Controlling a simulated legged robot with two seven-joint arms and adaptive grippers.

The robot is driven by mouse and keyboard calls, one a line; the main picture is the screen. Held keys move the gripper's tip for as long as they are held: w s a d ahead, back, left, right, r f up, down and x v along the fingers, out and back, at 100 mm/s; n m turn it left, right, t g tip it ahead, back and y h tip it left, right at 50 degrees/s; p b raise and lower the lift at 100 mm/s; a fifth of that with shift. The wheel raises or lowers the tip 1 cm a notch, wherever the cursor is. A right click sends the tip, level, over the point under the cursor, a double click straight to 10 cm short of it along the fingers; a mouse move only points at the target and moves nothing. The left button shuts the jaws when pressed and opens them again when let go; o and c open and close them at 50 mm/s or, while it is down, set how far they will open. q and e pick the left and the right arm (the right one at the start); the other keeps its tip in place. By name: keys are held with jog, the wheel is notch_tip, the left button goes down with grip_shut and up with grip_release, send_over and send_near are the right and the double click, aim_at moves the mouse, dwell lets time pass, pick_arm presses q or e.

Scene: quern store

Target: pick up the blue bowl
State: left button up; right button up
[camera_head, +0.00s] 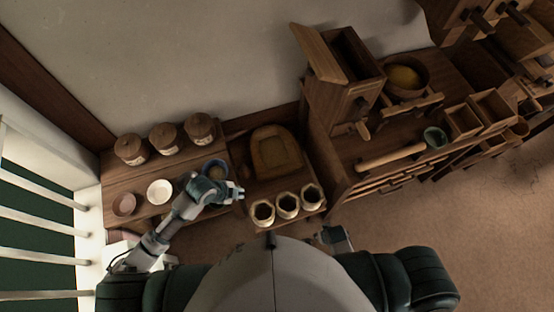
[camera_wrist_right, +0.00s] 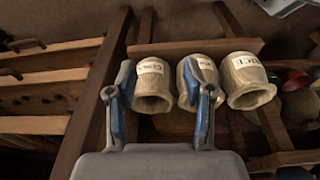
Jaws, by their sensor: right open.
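The blue bowl (camera_head: 214,166) sits on the wooden table at the left in the head view, with a brownish filling. My left arm partly covers its near side. My left gripper (camera_head: 239,191) is to the right of and nearer than the bowl, beside the sacks; its finger gap is too small to judge. My right gripper (camera_head: 335,238) is low in the middle of the head view, away from the bowl. In the right wrist view its two blue-grey fingers (camera_wrist_right: 160,95) are spread, with nothing held between them.
Three labelled sacks (camera_head: 287,205) stand on a low stand, in front of a wooden chair-like piece (camera_head: 275,152). Three lidded jars (camera_head: 165,138), a white bowl (camera_head: 160,190) and a reddish bowl (camera_head: 124,204) share the left table. A wooden bench (camera_head: 375,150) is at right.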

pick_arm(q)
jog(key=w+a+r+m+y, duration=0.1)
jog(key=w+a+m, duration=0.2)
jog(key=a, duration=0.4)
jog(key=w+a+r+m+g, duration=0.1)
jog(key=w+a+m, duration=0.3)
jog(key=a, duration=0.2)
jog(key=w+a+r+m+y, duration=0.1)
jog(key=w+a+m, duration=0.2)
jog(key=a, duration=0.4)
jog(key=b, duration=0.1)
send_near(216, 173)
jog(key=s+a, duration=0.3)
jog(key=x, duration=0.5)
jog(key=shift+w+a+r, duration=0.1)
jog(key=shift+w, duration=0.05)
jog(key=shift+f, duration=0.25)
grip_shut()
pick_arm(e)
jog(key=s+f, duration=0.5)
jog(key=f, duration=0.3)
jog(key=s+d+f, duration=0.1)
jog(key=s+f, duration=0.4)
jog(key=f, duration=0.2)
jog(key=shift+d+f+g, duration=0.2)
jog(key=shift+f+g, duration=0.15)
jog(key=shift+g, duration=0.05)
